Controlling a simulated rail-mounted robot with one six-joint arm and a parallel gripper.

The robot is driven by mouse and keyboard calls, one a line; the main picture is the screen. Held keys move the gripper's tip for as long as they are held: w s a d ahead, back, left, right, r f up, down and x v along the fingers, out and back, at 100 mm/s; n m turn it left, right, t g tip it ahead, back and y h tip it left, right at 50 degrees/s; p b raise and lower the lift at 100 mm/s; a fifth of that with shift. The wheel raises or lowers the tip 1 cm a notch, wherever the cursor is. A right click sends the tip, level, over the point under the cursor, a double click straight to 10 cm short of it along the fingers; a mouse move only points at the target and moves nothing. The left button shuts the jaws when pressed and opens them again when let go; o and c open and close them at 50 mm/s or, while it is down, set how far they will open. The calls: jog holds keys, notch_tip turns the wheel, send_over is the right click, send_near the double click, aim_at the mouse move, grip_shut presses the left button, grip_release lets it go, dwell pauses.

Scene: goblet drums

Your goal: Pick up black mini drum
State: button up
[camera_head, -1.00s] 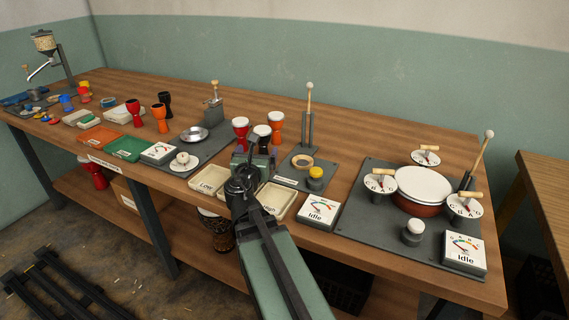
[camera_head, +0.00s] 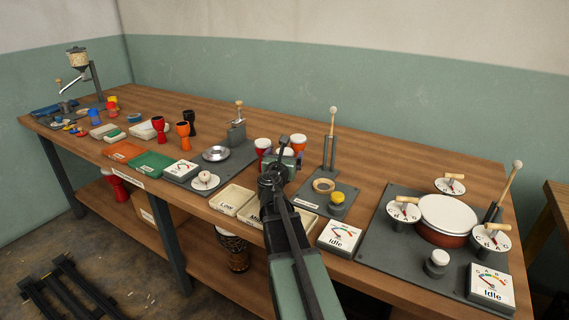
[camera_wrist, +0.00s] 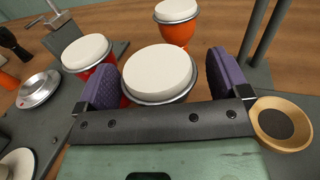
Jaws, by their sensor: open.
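In the wrist view, a white-headed mini drum with a grey rim (camera_wrist: 158,70) stands upright between the two purple-padded fingers of my gripper (camera_wrist: 165,86). Its body is mostly hidden below the head and behind the gripper. In the head view, the black white-headed drum stands between a red and an orange drum, mostly hidden behind my gripper (camera_head: 284,158). My gripper is open, with one finger on each side of the drum. I cannot tell whether either finger touches it.
A red white-headed drum (camera_wrist: 88,52) stands close left of the fingers, and an orange one (camera_wrist: 176,32) behind. A stand with a wooden ring (camera_wrist: 284,122) is close right. Black (camera_head: 189,117) and orange (camera_head: 182,132) headless shells stand farther left.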

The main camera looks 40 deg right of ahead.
jog(key=c, duration=1)
notch_tip(320, 180, up, 20)
jog(key=p, duration=2)
jog(key=shift+a+r, duration=0.1)
